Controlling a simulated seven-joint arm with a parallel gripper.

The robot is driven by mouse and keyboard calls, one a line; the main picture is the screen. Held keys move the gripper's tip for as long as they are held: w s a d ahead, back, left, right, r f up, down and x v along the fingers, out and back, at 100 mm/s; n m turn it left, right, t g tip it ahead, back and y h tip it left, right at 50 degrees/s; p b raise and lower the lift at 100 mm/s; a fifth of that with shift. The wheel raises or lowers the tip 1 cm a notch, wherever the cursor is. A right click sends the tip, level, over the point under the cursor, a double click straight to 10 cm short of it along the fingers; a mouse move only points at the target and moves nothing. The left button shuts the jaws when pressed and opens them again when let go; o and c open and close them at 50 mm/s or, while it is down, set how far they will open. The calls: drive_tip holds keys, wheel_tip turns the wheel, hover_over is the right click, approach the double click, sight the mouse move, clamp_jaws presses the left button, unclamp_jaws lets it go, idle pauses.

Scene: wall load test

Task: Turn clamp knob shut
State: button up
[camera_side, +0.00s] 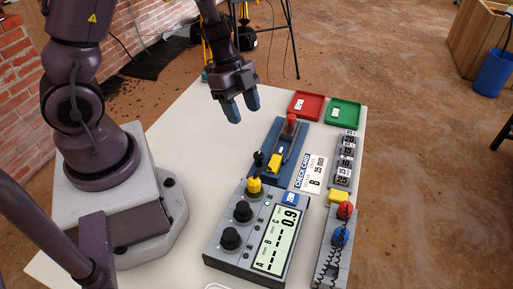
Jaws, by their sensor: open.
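My gripper (242,108) hangs above the white table with its two blue-grey fingers apart and nothing between them. Below it and to the right lies a blue fixture (298,166), with a red-topped part (292,119) at its far end and a yellow block (274,160) near its front. A small black knob (258,157) at the fixture's front left looks like the clamp knob. The gripper is apart from it, higher up. I cannot tell how far the knob is turned.
A grey console (212,254) with a 0.9 display, black knobs and a yellow knob (254,186) stands in front. A check card (311,174), numbered grey blocks (345,160), a red tray (307,94), a green tray (343,101) and red and blue plugs (341,236) lie right.

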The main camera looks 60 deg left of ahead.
sight(259, 153)
drive_tip(key=x, duration=1)
drive_tip(key=shift+d+f, duration=0.1)
drive_tip(key=shift+f, duration=0.3)
drive_tip(key=c, duration=0.9)
drive_tip(key=shift+m, duration=0.4)
drive_tip(key=m+g, duration=0.1)
drive_tip(key=m, duration=0.1)
drive_tip(key=shift+w+m, duration=0.15)
drive_tip(key=shift+m, duration=0.25)
drive_tip(key=m+g, duration=0.1)
drive_tip(key=m, duration=0.2)
drive_tip(key=shift+w+m+g, duration=0.1)
drive_tip(key=shift+m+g, duration=0.3)
drive_tip(key=m+g, duration=0.1)
drive_tip(key=m, duration=0.2)
drive_tip(key=m+g+y, duration=0.1)
drive_tip(key=m, duration=0.1)
drive_tip(key=shift+w+m, duration=0.15)
drive_tip(key=shift+m, duration=0.55)
